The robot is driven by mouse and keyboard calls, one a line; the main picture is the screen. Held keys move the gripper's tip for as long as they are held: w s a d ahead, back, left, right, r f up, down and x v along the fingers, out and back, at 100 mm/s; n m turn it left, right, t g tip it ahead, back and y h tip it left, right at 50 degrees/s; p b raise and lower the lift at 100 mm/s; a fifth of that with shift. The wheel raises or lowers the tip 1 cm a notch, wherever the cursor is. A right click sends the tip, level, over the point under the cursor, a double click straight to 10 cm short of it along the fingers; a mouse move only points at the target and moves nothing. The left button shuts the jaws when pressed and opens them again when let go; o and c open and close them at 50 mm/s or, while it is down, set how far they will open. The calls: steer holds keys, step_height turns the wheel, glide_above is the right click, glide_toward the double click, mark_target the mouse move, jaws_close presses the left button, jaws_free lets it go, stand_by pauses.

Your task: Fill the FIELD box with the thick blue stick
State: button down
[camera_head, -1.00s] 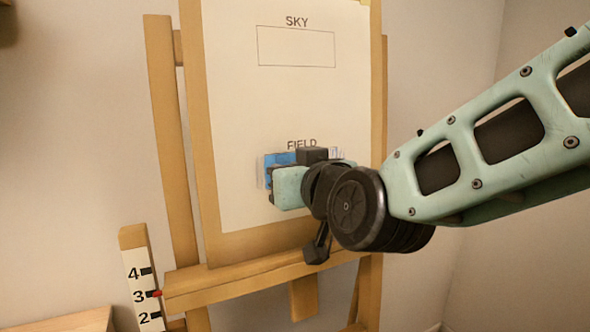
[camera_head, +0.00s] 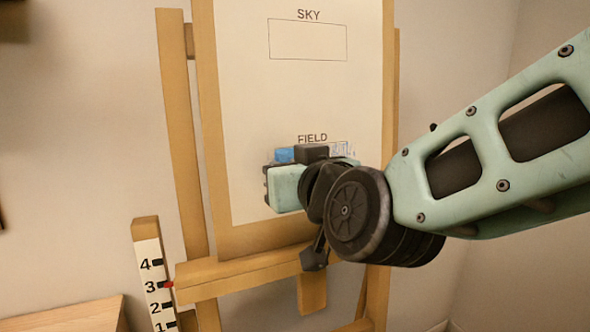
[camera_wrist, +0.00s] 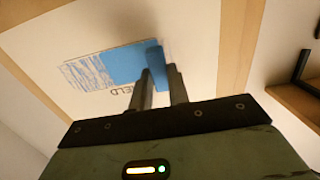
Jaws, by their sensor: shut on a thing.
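The paper (camera_head: 290,95) on the easel carries a FIELD label (camera_head: 312,138) with its box below, mostly hidden by my gripper (camera_head: 288,187) in the head view. In the wrist view my gripper (camera_wrist: 160,78) is shut on the thick blue stick (camera_wrist: 168,79), at the paper beside the box's blue area. Solid blue colour (camera_wrist: 120,66) covers part of the box. Looser blue hatching (camera_wrist: 84,73) covers the end at the left of the wrist view. Faint blue marks show just past the solid end. Whether the stick touches the paper is unclear.
The empty SKY box (camera_head: 307,40) is higher on the paper. The wooden easel (camera_head: 183,130) has a ledge (camera_head: 245,270) below the paper. A numbered post (camera_head: 155,275) stands at lower left near a wooden surface (camera_head: 75,315).

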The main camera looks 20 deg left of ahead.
steer(key=shift+b+v, duration=0.45)
steer(key=shift+v, duration=2.05)
